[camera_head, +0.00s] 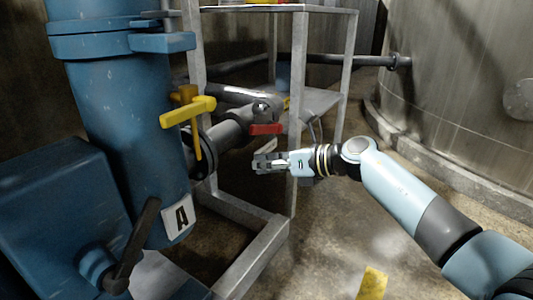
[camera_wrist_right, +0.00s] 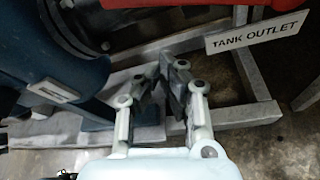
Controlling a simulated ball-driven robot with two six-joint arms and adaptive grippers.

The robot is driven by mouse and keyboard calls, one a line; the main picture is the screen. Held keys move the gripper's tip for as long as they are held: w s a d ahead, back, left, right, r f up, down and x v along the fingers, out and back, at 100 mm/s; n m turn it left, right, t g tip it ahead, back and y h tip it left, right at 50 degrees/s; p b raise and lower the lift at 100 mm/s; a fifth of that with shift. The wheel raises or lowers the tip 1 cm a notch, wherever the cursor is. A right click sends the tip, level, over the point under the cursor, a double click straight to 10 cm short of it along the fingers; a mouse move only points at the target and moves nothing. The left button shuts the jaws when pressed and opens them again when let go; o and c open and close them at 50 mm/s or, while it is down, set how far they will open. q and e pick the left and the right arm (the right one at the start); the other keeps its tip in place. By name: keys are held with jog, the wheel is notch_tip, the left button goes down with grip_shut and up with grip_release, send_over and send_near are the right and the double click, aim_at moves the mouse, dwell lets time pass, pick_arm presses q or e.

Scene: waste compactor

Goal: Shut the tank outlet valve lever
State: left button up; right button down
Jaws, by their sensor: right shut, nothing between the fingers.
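The red tank outlet valve lever (camera_head: 266,128) sits on a grey pipe (camera_head: 232,130) in the middle of the head view. It lies level in the picture; I cannot tell whether the valve is open or shut. My right gripper (camera_head: 257,163) is shut and empty, a little below the lever and apart from it. In the right wrist view, the gripper's fingertips (camera_wrist_right: 174,78) meet with nothing between them. The red lever (camera_wrist_right: 150,3) crosses the top edge there, beyond the fingertips and partly cut off. A white TANK OUTLET sign (camera_wrist_right: 258,32) hangs near it.
A grey metal frame (camera_head: 299,110) surrounds the pipe, one post close to my right gripper. A large steel tank (camera_head: 460,90) stands at the right. Floor between is mostly clear.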

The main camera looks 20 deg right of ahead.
pick_arm(q)
jog(key=shift+w+f+t, duration=0.1)
jog(key=shift+f+t, duration=0.3)
pick_arm(e)
jog(key=shift+w+d+r, duration=0.15)
jog(key=shift+d+r, duration=0.05)
jog(key=shift+r, duration=0.45)
jog(key=shift+w+d+r, duration=0.1)
jog(key=shift+d+r, duration=0.05)
jog(key=shift+r, duration=0.5)
jog(key=shift+w+d+r, duration=0.15)
jog(key=shift+d+r, duration=0.05)
jog(key=shift+r, duration=0.45)
pick_arm(q)
jog(key=shift+r, duration=0.1)
pick_arm(e)
jog(key=shift+r, duration=0.1)
